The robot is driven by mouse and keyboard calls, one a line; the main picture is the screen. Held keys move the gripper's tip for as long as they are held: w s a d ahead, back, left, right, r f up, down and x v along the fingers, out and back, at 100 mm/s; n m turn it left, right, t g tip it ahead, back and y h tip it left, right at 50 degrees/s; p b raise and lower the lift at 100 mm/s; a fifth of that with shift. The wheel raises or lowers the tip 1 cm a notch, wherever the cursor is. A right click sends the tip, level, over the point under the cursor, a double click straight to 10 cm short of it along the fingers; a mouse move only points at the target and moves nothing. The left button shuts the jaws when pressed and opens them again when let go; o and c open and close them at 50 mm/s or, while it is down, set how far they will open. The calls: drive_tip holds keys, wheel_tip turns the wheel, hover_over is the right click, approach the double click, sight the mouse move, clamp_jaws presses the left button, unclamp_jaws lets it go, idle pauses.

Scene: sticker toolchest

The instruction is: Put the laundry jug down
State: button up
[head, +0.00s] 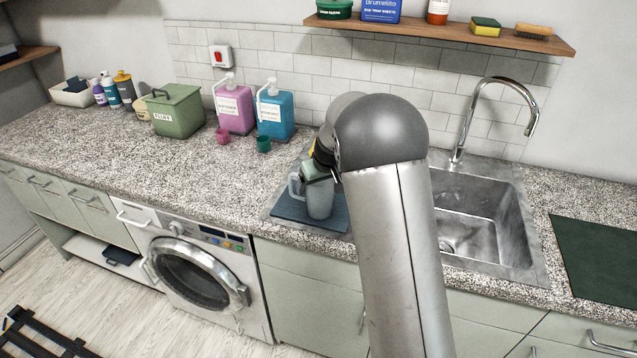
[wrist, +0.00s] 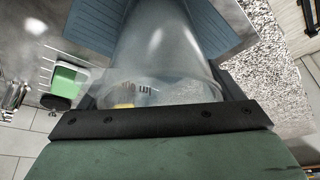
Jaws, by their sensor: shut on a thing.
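The laundry jug (head: 320,200) is a translucent grey jug with its handle to the left. It looks upright over the blue ribbed mat (head: 292,214) beside the sink. I cannot tell whether its base touches the mat. My gripper (head: 318,174) is shut on the jug's upper part, partly hidden by my arm. In the wrist view the jug (wrist: 160,50) fills the middle, with markings near its rim and the mat (wrist: 92,22) behind it.
The steel sink (head: 485,225) and tap (head: 497,100) are right of my arm. Pink (head: 234,110) and blue (head: 275,117) dispensers, two small cups and a green bin (head: 176,113) stand to the left. The counter (head: 170,165) in front of them is clear.

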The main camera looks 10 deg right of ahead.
drive_tip(key=shift+f, duration=0.2)
drive_tip(key=o, duration=1.1)
drive_tip(key=shift+r, duration=0.5)
drive_tip(key=v, duration=0.4)
drive_tip(key=b+v, duration=0.1)
drive_tip(key=v, duration=0.2)
drive_tip(key=b+v, duration=0.1)
drive_tip(key=v, duration=0.3)
drive_tip(key=shift+s+r, duration=0.25)
drive_tip(key=shift+s, duration=0.2)
drive_tip(key=s+f+m+g, duration=0.1)
drive_tip(key=s+f, duration=0.2)
drive_tip(key=s, duration=1.5)
drive_tip(key=s+a+f+m+g+h, duration=0.1)
drive_tip(key=s+f+m+g, duration=0.1)
drive_tip(key=s, duration=1.6)
drive_tip(key=shift+f+g, duration=0.3)
drive_tip(key=shift+f, duration=0.5)
drive_tip(key=shift+a, duration=0.1)
